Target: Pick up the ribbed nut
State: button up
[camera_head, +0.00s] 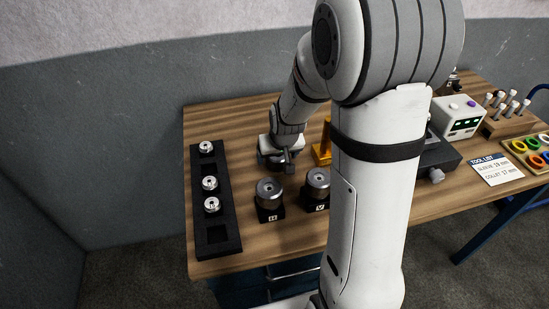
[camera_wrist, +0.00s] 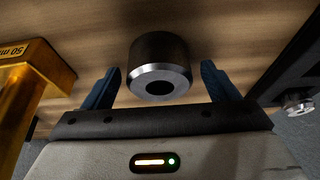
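A dark round part with a bright metal rim and a central hole, seemingly the nut (camera_wrist: 158,50), stands on the wooden table in the wrist view. I cannot make out ribs on it. My gripper (camera_wrist: 161,72) is open, with one blue finger on each side of this part and a narrow gap to each. In the head view my gripper (camera_head: 283,154) is low over the table, behind two metal round parts, left (camera_head: 269,190) and right (camera_head: 318,181), on black labelled blocks. It largely hides what is beneath it there.
A black rack (camera_head: 231,236) with several small metal parts lies at the table's left. An amber stand (camera_head: 322,152) is close to my gripper and also shows in the wrist view (camera_wrist: 32,85). A tool list card (camera_head: 496,169) and a white device (camera_head: 458,117) are at right.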

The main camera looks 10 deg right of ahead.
jog(key=c, duration=1.1)
jog(key=shift+r, duration=0.1)
